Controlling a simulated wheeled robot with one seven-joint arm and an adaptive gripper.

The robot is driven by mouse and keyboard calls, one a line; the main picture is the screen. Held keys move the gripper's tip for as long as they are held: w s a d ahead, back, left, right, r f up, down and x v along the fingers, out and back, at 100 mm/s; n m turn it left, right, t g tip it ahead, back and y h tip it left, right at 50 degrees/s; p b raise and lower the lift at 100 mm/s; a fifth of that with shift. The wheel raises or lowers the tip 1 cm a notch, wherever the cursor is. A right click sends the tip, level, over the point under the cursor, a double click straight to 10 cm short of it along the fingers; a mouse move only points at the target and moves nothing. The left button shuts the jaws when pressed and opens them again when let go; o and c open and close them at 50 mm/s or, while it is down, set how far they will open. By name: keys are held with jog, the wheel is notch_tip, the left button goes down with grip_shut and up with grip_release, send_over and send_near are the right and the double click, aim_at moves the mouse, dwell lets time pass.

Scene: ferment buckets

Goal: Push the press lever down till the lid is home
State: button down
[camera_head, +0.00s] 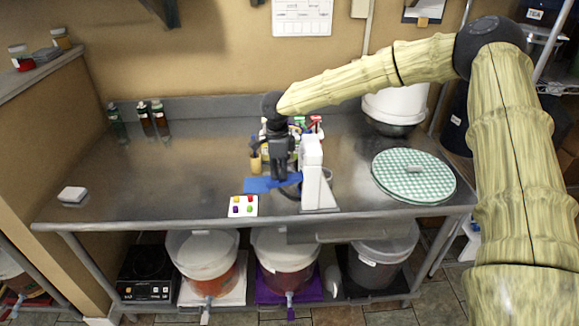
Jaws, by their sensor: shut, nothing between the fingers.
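A white press (312,172) stands near the front edge of the steel table. My black gripper (279,177) points down just left of its column, with its fingers shut and empty. A flat blue piece (259,185) lies or sticks out below the fingertips; I cannot tell whether it is the press lever, or whether the fingers touch it. A dark curved part shows under it, beside the press base. The lid in the press cannot be made out, as my gripper and the blue piece cover that spot.
A white card with coloured pieces (243,206) lies left of the press. A green checked round cover (413,176) and a white bucket (393,105) are at right. Dark bottles (145,118) stand at back left. Lidded buckets (202,260) sit below. The table's left middle is clear.

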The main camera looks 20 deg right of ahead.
dwell(0.4)
jog(key=shift+r+p, duration=3.05)
jog(key=shift+r, duration=0.55)
notch_tip(320, 180, up, 7)
jog(key=p, duration=0.3)
jog(key=shift+f, duration=0.2)
